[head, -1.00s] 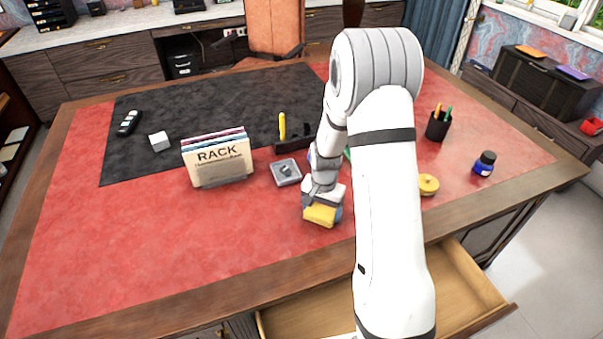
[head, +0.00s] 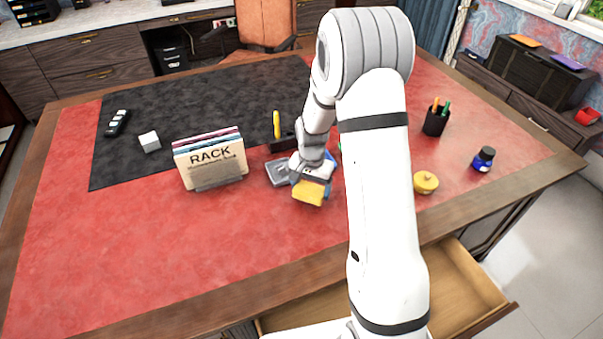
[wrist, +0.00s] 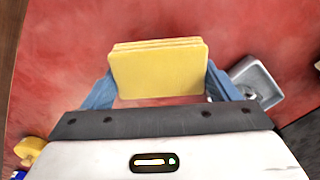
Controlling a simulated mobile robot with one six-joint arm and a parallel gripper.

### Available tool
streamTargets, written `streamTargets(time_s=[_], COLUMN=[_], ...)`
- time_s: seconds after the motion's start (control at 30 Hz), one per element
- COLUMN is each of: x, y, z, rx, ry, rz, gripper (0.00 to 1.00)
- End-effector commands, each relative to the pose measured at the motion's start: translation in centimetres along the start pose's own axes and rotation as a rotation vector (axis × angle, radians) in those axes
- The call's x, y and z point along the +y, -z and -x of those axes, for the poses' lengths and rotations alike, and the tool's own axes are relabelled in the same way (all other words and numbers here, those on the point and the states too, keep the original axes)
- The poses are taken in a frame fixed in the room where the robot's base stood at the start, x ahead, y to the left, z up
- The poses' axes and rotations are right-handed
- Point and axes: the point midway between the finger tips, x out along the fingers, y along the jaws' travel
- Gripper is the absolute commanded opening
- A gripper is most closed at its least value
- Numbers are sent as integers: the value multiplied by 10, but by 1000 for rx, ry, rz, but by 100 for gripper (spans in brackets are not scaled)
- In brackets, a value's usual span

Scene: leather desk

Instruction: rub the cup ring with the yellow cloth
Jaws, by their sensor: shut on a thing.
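The yellow cloth (head: 308,192) is a folded, layered pad. My gripper (head: 313,180) is shut on it, over the red leather of the desk near the grey tray. In the wrist view the cloth (wrist: 158,72) sits between the two blue fingers of the gripper (wrist: 160,85), with red leather beyond it. I cannot tell whether the cloth touches the leather. No cup ring stands out on the red surface in either view; my arm and the cloth hide part of the desk.
A small grey tray (head: 277,174) is close beside my gripper, and the file rack (head: 210,162) stands to its left. A yellow round pot (head: 425,182), ink bottle (head: 484,159) and pen cup (head: 436,121) are at right. The left front leather is clear. A drawer (head: 465,285) is open.

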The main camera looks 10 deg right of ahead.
Motion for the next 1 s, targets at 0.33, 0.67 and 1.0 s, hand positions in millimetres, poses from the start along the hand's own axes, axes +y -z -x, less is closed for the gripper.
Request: streamTargets(time_s=[0.33, 0.67, 1.0], x=[-1, -1, -2], y=[0, -1, -1], z=[35, 51, 50], rx=[1, 0, 0], ry=[1, 0, 0], rz=[3, 4, 4], gripper=[60, 60, 60])
